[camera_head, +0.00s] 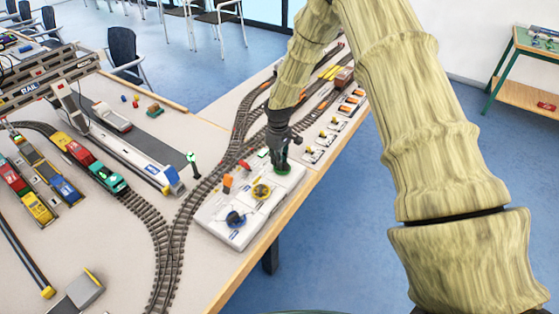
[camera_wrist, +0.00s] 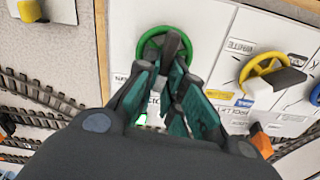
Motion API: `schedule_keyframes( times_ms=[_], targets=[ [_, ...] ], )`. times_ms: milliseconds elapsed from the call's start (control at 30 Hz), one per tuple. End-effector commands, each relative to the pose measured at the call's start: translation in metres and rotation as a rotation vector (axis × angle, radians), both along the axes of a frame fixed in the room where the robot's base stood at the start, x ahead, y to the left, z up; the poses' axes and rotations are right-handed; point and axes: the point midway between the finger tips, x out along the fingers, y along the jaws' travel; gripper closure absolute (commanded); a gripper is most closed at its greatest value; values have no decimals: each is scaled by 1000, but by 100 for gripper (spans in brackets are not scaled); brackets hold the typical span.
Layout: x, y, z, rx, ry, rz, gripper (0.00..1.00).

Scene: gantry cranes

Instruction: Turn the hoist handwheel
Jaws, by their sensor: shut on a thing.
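A white control panel (camera_head: 213,214) lies at the table's right edge and carries three handwheels. The green handwheel (camera_head: 284,171) is at its far end; its ring also shows in the wrist view (camera_wrist: 143,47). My gripper (camera_head: 280,163) points down over the green wheel. In the wrist view my gripper's fingers (camera_wrist: 173,68) are shut on the dark grip of this wheel, and they hide part of its ring. The yellow handwheel (camera_head: 262,191) sits in the middle and the blue handwheel (camera_head: 236,218) at the near end. I cannot read which label names the hoist.
An orange switch (camera_head: 227,182) and a red lever (camera_head: 244,166) stand on the panel's left side. Model tracks (camera_head: 175,230) curve past the panel, with model trains (camera_head: 108,178) further left. A model gantry crane (camera_head: 45,85) stands at the far left. Blue floor is free right of the table.

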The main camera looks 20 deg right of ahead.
Motion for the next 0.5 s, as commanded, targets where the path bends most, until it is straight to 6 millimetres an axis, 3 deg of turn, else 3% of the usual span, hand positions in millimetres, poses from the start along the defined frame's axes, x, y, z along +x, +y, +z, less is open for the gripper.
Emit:
schedule_keyframes(
  times_ms=[500],
  targets=[
    [-1, 1, 0, 1, -1, 139, 100]
  ],
)
